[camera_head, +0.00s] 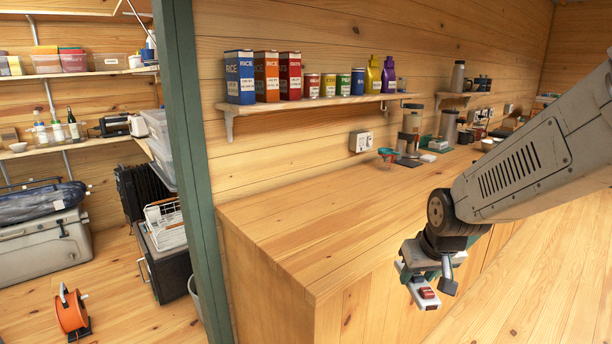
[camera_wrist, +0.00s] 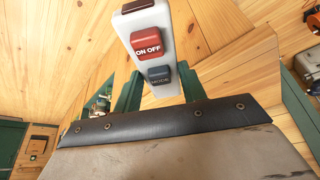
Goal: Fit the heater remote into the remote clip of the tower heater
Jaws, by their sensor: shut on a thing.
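The heater remote (camera_wrist: 181,20) is a white bar with a red ON OFF button and a dark MODE button in the wrist view. In the head view, my gripper (camera_head: 432,268) is at the lower right, in front of the counter's front face. The remote (camera_head: 418,291) shows beneath it with its red button. I see no tower heater or remote clip in either view.
A wooden counter (camera_head: 310,225) runs along the wall, its near part clear. Cups and small items stand farther back on it. A wall shelf (camera_head: 310,103) holds boxes and cans. A green post (camera_head: 190,150) stands left. An orange cable reel (camera_head: 71,310) is on the floor.

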